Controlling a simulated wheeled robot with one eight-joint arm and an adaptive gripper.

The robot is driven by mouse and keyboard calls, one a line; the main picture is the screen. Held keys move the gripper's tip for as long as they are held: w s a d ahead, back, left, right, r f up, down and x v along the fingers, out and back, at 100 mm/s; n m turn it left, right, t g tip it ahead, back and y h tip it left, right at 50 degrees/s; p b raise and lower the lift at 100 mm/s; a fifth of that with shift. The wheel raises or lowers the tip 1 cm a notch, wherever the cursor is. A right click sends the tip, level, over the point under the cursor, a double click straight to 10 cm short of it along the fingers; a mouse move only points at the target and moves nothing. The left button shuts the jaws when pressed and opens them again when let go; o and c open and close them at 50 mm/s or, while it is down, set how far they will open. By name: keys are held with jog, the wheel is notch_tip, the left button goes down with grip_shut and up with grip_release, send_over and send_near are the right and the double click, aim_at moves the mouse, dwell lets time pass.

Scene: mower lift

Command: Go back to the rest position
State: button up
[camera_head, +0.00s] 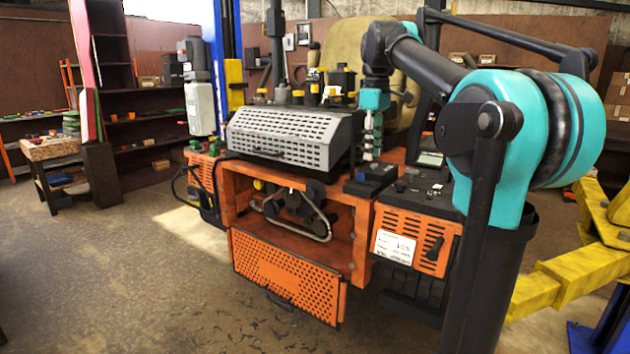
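My arm rises at the right, with large teal joints and black links. It reaches left over the orange mower (355,225) and bends down at a small teal wrist. My gripper (372,150) seems to hang below that wrist, beside the mower's grey perforated cover (285,135). It is small and blends with the parts behind it. I cannot tell whether it is open or shut, holds anything, or touches the mower. An orange perforated panel (285,275) hangs low on the mower's front. Belts and pulleys (300,205) show in the opening above it.
Yellow lift arms (565,280) stand close at the right, beside my arm. A blue post (228,55) rises behind the mower. A small wooden table (52,150) and shelves (150,130) stand at the back left. The floor (120,270) at the front left is clear.

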notch_tip(320, 180, down, 10)
jog(key=d+f+m+t, duration=0.1)
jog(key=m, duration=0.2)
jog(key=s+d+f+m+t, duration=0.1)
jog(key=s+f+m, duration=0.1)
jog(key=s+f, duration=0.5)
jog(key=s+d+f+m+t, duration=0.1)
jog(key=s+f+m, duration=0.2)
jog(key=s+f, duration=0.4)
jog(key=s+d+f+m+t, duration=0.1)
jog(key=s+f, duration=0.7)
jog(key=f, duration=0.9)
jog(key=shift+m, duration=0.9)
jog(key=shift+w+a+r, duration=0.1)
